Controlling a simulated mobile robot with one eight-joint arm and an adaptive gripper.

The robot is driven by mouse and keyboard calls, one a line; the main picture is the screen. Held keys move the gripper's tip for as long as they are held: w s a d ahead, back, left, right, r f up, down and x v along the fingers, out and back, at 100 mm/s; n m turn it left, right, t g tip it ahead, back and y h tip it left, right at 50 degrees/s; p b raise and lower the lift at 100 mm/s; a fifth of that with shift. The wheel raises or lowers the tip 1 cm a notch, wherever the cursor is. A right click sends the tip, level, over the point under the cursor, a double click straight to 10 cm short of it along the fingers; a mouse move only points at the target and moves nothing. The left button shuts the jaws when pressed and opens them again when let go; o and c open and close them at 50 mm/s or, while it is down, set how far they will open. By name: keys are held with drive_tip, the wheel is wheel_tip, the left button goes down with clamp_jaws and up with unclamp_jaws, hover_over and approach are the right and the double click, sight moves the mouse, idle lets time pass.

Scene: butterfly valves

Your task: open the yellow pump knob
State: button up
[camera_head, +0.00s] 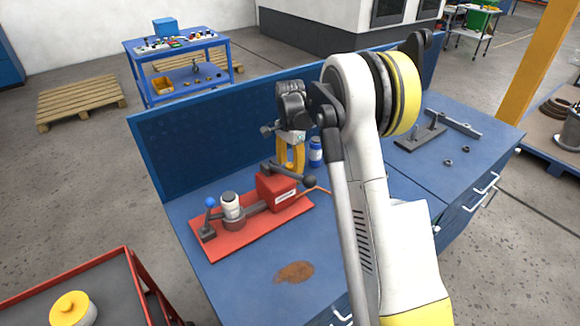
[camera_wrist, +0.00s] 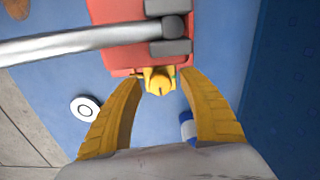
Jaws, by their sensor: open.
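The yellow pump knob (camera_wrist: 158,83) shows in the wrist view at the edge of the red base (camera_wrist: 115,45), between my fingertips. My gripper (camera_wrist: 160,73) is open, with one yellow finger on each side of the knob. I cannot tell whether either finger touches it. In the head view my gripper (camera_head: 291,166) points down just behind the red pump block (camera_head: 277,190), which sits on a red base plate (camera_head: 228,246) on the blue workbench. The knob cannot be made out in the head view.
A grey bar (camera_wrist: 75,45) crosses the wrist view beside the knob. A blue bottle (camera_head: 316,152) stands close to the right of my gripper. A blue back panel (camera_head: 190,150) rises behind. The bench front is clear except for a brown stain (camera_head: 294,272).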

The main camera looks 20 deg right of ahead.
sight(290, 165)
clamp_jaws()
idle(1.2)
unclamp_jaws()
wheel_tip(290, 165, up, 12)
idle(0.5)
